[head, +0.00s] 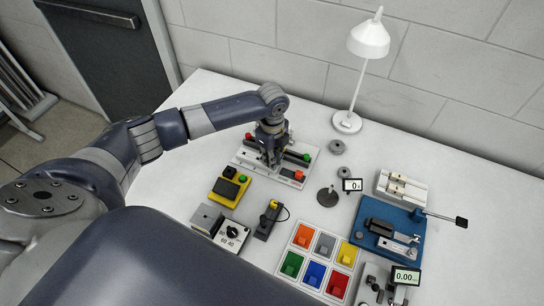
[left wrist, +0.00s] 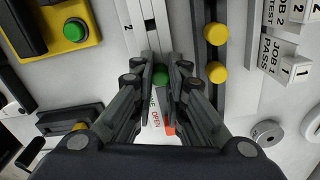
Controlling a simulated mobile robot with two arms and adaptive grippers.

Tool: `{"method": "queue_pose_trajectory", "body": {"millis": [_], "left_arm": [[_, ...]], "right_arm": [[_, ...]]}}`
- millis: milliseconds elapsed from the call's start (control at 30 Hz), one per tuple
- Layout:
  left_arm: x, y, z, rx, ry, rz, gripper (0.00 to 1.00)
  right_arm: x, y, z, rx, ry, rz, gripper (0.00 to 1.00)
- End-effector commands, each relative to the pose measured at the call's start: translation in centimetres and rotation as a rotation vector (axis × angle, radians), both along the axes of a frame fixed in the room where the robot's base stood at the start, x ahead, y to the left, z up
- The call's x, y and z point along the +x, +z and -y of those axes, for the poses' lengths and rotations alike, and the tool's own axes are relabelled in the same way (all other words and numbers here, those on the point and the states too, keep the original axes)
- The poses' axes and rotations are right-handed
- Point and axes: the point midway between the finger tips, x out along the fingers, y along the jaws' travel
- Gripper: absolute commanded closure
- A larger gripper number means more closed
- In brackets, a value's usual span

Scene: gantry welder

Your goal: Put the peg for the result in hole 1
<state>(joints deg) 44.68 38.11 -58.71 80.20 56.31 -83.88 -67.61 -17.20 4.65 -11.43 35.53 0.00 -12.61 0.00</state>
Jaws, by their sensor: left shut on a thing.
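My left gripper (head: 268,163) is over a white fixture (head: 246,158) at the back left of the table. In the left wrist view its fingertips are shut on a small green round-topped piece (left wrist: 160,75), which looks like a peg. The fingers hide the piece's lower part, so I cannot tell whether it is seated or lifted. A white strip (left wrist: 132,30) marked 2 runs up from the fingers. I cannot make out hole 1. Two yellow round pieces (left wrist: 216,72) stand on a dark rail to the right. My right gripper is not in view.
White blocks marked JOB 1 PASS (left wrist: 268,62) are at the right. A yellow box (head: 222,196) with buttons, a dial box (head: 232,235), a coloured tray (head: 299,241) and a blue fixture (head: 370,240) stand nearer the front. A lamp (head: 348,122) stands behind.

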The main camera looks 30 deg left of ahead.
Motion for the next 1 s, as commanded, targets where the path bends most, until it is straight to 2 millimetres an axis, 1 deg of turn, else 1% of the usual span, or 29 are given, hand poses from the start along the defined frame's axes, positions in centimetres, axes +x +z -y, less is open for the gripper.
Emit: {"method": "queue_pose_trajectory", "body": {"millis": [67,100,167,467,567,667,767,1000], "left_arm": [[-0.2,-0.2,0.0,0.0,-0.001,-0.004,0.95],[-0.2,-0.2,0.0,0.0,-0.001,-0.004,0.78],[-0.2,-0.2,0.0,0.0,-0.001,-0.004,0.64],[-0.1,-0.1,0.0,-0.001,-0.001,-0.002,0.63],[0.0,0.3,0.0,-0.001,-0.001,-0.001,0.63],[0.1,1.5,0.0,-0.001,-0.001,0.001,0.63],[0.1,3.3,0.0,-0.001,-0.002,0.003,0.63],[0.1,8.5,0.0,0.0,-0.001,0.001,0.63]], "right_arm": [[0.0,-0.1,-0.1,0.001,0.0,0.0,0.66],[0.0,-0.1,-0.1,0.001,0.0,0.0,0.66],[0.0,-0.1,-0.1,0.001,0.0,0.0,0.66],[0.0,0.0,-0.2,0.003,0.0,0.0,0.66],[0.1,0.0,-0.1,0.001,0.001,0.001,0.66],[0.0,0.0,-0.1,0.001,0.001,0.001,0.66],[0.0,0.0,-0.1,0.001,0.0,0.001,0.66],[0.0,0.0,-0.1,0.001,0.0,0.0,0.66]]}}
